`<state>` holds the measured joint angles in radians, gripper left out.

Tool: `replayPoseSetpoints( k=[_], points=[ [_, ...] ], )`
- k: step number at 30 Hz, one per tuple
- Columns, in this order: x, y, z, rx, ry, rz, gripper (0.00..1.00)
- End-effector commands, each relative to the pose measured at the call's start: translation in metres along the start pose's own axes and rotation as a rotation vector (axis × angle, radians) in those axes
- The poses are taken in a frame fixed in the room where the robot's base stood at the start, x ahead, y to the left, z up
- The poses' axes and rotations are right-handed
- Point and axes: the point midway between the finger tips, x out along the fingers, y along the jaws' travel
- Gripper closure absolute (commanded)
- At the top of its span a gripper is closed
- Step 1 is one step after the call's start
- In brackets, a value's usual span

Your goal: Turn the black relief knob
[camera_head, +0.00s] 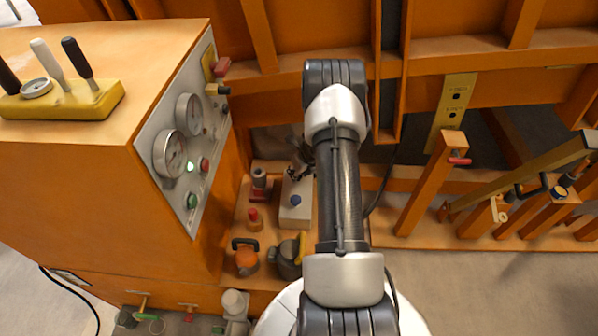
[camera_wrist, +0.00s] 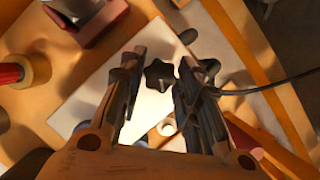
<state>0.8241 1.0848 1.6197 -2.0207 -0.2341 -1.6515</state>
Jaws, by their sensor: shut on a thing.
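The black relief knob (camera_wrist: 159,75) is a star-shaped knob above a pale block (camera_wrist: 88,108). In the wrist view it sits between the two fingertips of my gripper (camera_wrist: 161,82). My gripper is shut on the knob, with a finger at its left and right. In the head view my gripper (camera_head: 297,173) reaches down at the back of the white block (camera_head: 296,213), and the knob is hidden there.
A blue cap (camera_head: 295,200) is on the white block's front part. A red-capped fitting (camera_head: 254,219) and an orange handled part (camera_head: 246,258) stand to the left. The orange cabinet's gauge panel (camera_head: 185,130) rises left of them. A dark cable (camera_wrist: 262,86) runs right of my fingers.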

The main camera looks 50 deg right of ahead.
Motion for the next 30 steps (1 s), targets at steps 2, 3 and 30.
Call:
replayPoseSetpoints(
  k=[2,3,30],
  points=[
    [-0.0004,0.0013,0.0005,0.058,0.000,-0.025,0.93],
    [-0.0003,0.0019,0.0008,0.092,0.000,-0.038,0.93],
    [-0.0006,0.0041,0.0020,0.560,0.000,-0.232,0.93]
  ],
)
